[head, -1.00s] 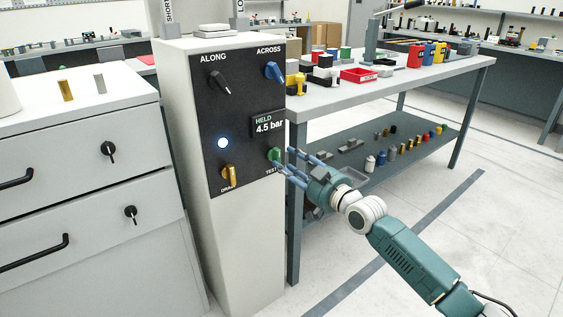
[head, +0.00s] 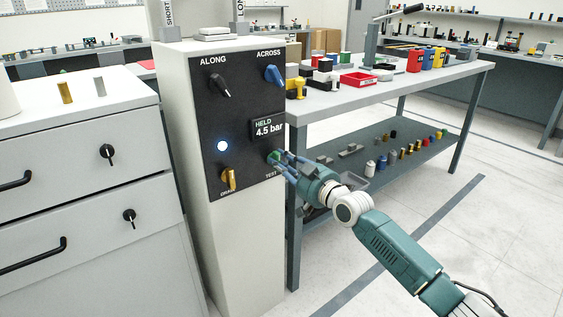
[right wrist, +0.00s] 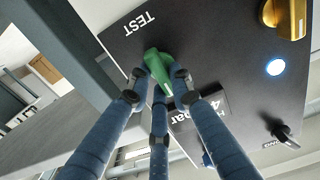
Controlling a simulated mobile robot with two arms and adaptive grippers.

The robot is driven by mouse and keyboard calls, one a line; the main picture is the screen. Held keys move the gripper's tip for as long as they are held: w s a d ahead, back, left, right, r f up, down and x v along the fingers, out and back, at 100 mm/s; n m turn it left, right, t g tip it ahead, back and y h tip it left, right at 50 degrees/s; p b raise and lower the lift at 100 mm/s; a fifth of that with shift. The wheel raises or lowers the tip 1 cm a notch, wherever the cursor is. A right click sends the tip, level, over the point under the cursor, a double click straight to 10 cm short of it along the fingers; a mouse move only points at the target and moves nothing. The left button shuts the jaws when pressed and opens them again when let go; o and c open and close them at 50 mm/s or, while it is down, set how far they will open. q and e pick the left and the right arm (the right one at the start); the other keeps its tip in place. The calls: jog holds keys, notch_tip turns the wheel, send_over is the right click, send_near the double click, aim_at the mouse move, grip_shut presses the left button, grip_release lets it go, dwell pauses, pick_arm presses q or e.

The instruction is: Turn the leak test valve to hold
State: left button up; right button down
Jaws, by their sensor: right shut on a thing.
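The green TEST knob (head: 273,157) sits at the lower right of the black panel (head: 240,105), under a display (head: 268,128) reading HELD 4.5 bar. My right gripper (head: 279,163) is at this knob, its fingers hiding part of it. In the right wrist view the green knob (right wrist: 157,68) lies between the fingertips of my right gripper (right wrist: 158,85), which is shut on it. My left gripper is not in view.
The panel also carries a black ALONG knob (head: 220,86), a blue ACROSS knob (head: 273,75), a yellow DRAIN knob (head: 229,179) and a lit white lamp (head: 222,146). A workbench (head: 400,92) with a lower shelf stands right of the column. A drawer cabinet (head: 75,160) stands left.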

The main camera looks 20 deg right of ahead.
jog(key=shift+m, duration=0.4)
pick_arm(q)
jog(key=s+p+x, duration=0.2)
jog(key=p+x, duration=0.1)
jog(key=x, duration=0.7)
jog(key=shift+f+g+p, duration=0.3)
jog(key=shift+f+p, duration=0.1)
pick_arm(e)
jog(key=shift+f+m, duration=0.2)
jog(key=shift+m, duration=2.7)
jog(key=shift+f+m, duration=0.2)
jog(key=shift+m, duration=2.7)
jog(key=shift+f+m, duration=0.2)
jog(key=shift+m, duration=2.7)
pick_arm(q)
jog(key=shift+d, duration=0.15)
